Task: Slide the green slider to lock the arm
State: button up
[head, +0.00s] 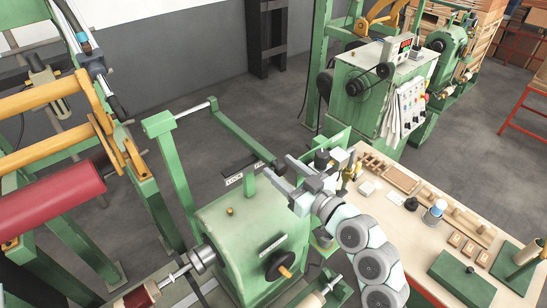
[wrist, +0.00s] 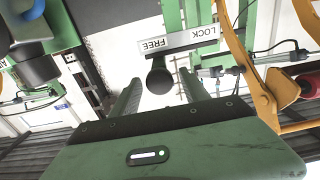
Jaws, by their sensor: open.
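A LOCK/FREE label plate (wrist: 180,40) shows in the wrist view, and part of the label (head: 234,179) shows on the green machine in the head view. A dark round knob (wrist: 159,80) lies just below the FREE end of the plate; I cannot tell if it belongs to the green slider. The slider itself is not clearly distinguishable. A long green arm (head: 240,135) of the machine ends near my gripper (head: 279,168). My gripper is open, its two fingers apart. In the wrist view the knob appears between the fingers; contact cannot be told.
The green machine housing (head: 245,235) stands below my gripper, with a black handwheel (head: 280,266) on its front. A wooden workbench (head: 400,225) with small parts and tools is at the right. A red roll (head: 50,200) and yellow bars (head: 45,95) are at the left.

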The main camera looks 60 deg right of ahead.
aim_at(274, 160)
jog(key=shift+p+x, duration=0.35)
jog(key=shift+x, duration=1.45)
jog(key=shift+c, duration=0.4)
grip_shut()
